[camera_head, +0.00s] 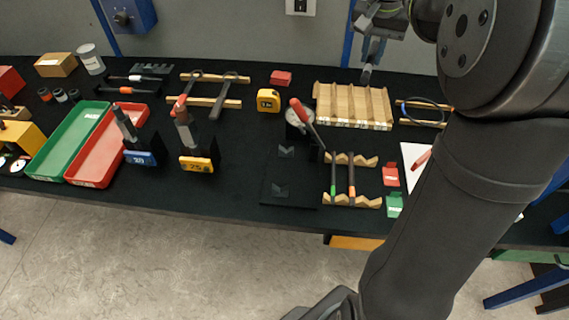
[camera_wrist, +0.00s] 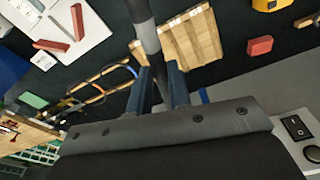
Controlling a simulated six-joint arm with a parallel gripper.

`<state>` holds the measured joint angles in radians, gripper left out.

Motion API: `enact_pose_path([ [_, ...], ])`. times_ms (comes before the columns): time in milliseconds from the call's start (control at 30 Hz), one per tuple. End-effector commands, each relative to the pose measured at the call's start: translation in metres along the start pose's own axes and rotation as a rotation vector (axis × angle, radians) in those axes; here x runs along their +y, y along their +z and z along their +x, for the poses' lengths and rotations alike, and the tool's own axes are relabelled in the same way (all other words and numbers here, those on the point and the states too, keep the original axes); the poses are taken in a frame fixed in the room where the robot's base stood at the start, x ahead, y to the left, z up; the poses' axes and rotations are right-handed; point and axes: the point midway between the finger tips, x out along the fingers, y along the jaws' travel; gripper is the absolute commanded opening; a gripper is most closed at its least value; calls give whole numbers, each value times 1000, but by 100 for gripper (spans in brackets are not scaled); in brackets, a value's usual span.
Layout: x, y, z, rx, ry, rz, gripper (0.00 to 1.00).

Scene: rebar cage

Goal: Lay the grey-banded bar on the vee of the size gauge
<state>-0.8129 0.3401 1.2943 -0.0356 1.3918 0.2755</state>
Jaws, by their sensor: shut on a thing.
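My gripper (camera_head: 373,50) is shut on the grey-banded bar (camera_head: 366,76), high at the back right, above or near the slatted wooden rack. In the wrist view my gripper (camera_wrist: 162,78) has its two fingers on either side of the bar (camera_wrist: 150,38), which shows a dark end and a grey part. The bar hangs steeply, away from the gauge. What looks like the size gauge (camera_head: 293,174) is a black plate with two dark vee blocks, front middle of the bench. Its vees look empty.
The slatted wooden rack (camera_head: 352,106) is behind. Bare bench lies left of the plate.

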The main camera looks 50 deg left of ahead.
Motion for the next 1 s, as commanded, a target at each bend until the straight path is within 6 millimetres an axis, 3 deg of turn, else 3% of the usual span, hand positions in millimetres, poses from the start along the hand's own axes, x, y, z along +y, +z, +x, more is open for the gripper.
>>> enact_pose_path([
  [33, -21, 10, 1, 2, -3, -25, 0],
  [100, -46, 22, 3, 3, -7, -49, 0],
  [300, -111, 65, 10, 2, -14, -116, 0],
  [533, -167, 126, 24, 1, -22, -194, 0],
  [600, -176, 149, 34, 1, -24, -218, 0],
  [700, -174, 174, 51, 0, -26, -234, 0],
  [1000, -144, 210, 85, 3, -29, -243, 0],
])
